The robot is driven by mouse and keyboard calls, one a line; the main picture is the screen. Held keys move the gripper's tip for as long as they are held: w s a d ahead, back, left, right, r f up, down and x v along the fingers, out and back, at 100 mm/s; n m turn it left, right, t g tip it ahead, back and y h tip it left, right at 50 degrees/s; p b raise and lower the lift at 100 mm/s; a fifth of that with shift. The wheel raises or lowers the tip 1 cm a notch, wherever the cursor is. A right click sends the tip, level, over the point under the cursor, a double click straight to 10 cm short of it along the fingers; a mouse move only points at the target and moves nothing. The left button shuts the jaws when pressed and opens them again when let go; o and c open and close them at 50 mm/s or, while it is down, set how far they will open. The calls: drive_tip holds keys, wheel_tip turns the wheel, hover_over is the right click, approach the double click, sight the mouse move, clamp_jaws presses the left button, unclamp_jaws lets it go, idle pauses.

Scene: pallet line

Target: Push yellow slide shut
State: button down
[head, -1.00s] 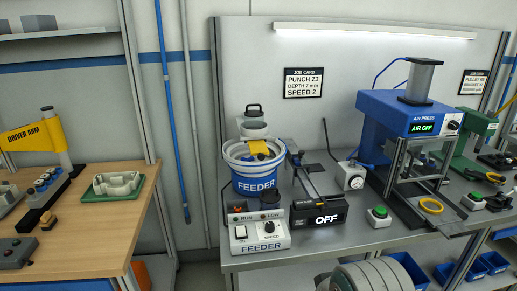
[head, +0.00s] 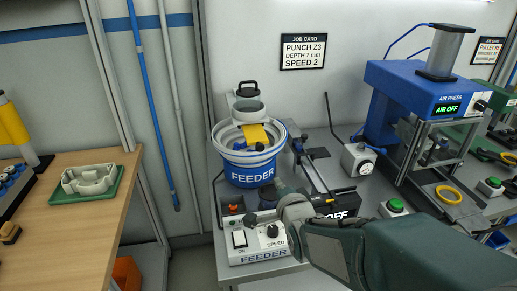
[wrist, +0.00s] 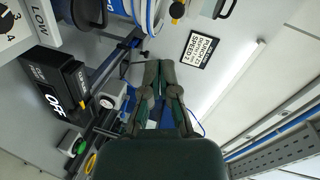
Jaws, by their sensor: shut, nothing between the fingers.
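The yellow slide (head: 257,135) sticks out under the grey hopper (head: 248,111) at the top of the blue-and-white feeder bowl (head: 248,172), tilted toward the front. A small dark blue part shows at its lower end. My gripper (head: 279,187) is in front of the bowl's lower right side, below the slide and apart from it. In the wrist view the gripper's fingers (wrist: 160,70) are together and empty. A small yellow part (wrist: 177,9) shows near the bowl at the top of that view; I cannot tell whether it is the slide.
The feeder control box (head: 262,243) stands below my gripper. A black box reading OFF (head: 340,203) is partly behind my arm. A dial unit (head: 358,158) and the blue air press (head: 425,90) stand to the right. The wood table (head: 70,225) is at left.

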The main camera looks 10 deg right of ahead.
sight(260, 144)
drive_tip(key=w+m, duration=0.1)
drive_tip(key=w, duration=0.4)
drive_tip(key=w+t, duration=0.1)
drive_tip(key=w, duration=0.4)
drive_tip(key=w+m+t, duration=0.1)
drive_tip(key=w, duration=0.4)
drive_tip(key=shift+w+a+f+m+y, duration=0.1)
drive_tip(key=shift+a+f+m+y, duration=0.2)
drive_tip(key=shift+f, duration=0.1)
drive_tip(key=shift+w, duration=0.1)
drive_tip(key=shift+w, duration=0.1)
drive_tip(key=w, duration=0.4)
drive_tip(key=shift+w, duration=0.35)
drive_tip(key=shift+w+r, duration=0.15)
drive_tip(key=shift+w, duration=0.15)
